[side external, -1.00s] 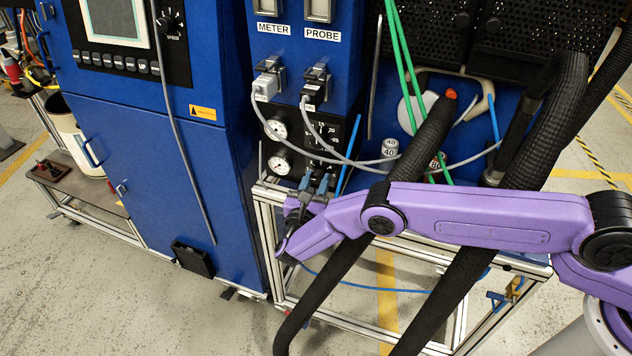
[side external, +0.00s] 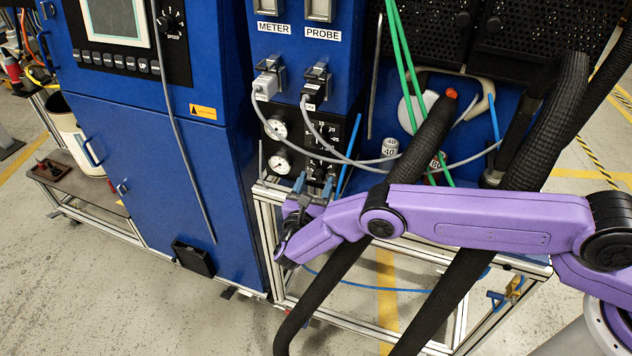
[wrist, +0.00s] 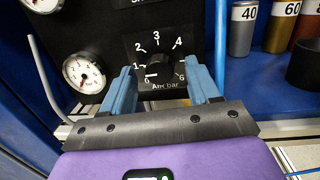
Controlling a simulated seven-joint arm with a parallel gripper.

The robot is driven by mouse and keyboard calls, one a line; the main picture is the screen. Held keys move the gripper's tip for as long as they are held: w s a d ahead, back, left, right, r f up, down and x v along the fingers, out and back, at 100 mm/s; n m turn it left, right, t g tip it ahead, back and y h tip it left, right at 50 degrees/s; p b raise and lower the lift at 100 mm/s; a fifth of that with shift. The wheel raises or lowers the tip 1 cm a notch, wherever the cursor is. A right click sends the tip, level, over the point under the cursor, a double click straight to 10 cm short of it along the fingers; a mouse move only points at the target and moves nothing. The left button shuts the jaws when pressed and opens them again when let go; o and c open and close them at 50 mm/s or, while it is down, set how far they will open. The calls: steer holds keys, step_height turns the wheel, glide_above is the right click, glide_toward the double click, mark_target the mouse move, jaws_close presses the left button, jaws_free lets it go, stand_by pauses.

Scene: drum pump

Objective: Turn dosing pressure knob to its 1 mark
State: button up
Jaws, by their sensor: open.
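In the wrist view a black round knob (wrist: 161,70) sits on a black panel, ringed by white numbers running up to 6, with "Air bar" printed below it. A short white mark on the knob points to the lower left, near the low end of the scale; its exact reading is hard to tell. My gripper (wrist: 161,84) is open, with one blue finger on each side of the knob. I see no clear contact. In the side view my gripper (side external: 313,186) is at the bottom of the gauge panel (side external: 344,128), and the fingers and wrist hide the knob there.
A pressure gauge (wrist: 83,73) is left of the knob. A blue tube (wrist: 221,45) runs upright to its right, near labelled metal cylinders (wrist: 242,28). In the side view grey cables (side external: 335,150) cross the panel, and thick black hoses (side external: 425,140) pass close to my arm.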

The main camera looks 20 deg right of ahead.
steer(key=v, duration=1.6)
steer(key=shift+s+a, duration=0.2)
steer(key=shift+a, duration=0.05)
steer(key=shift+f, duration=0.1)
steer(key=s+d+r+m+g+y, duration=0.2)
steer(key=d+r+m+g, duration=0.2)
steer(key=d+r, duration=0.3)
steer(key=s+d+r+m+g+y, duration=0.1)
steer(key=d+r+m+g+y, duration=0.3)
steer(key=r, duration=0.6)
steer(key=s+d+r+m+g+y, duration=0.3)
steer(key=s+d, duration=0.8)
steer(key=s, duration=0.1)
steer(key=s+d+r+m+g+y, duration=0.3)
steer(key=s+d+m, duration=0.1)
steer(key=s+d, duration=0.7)
steer(key=s, duration=0.2)
steer(key=shift+s+m, duration=0.3)
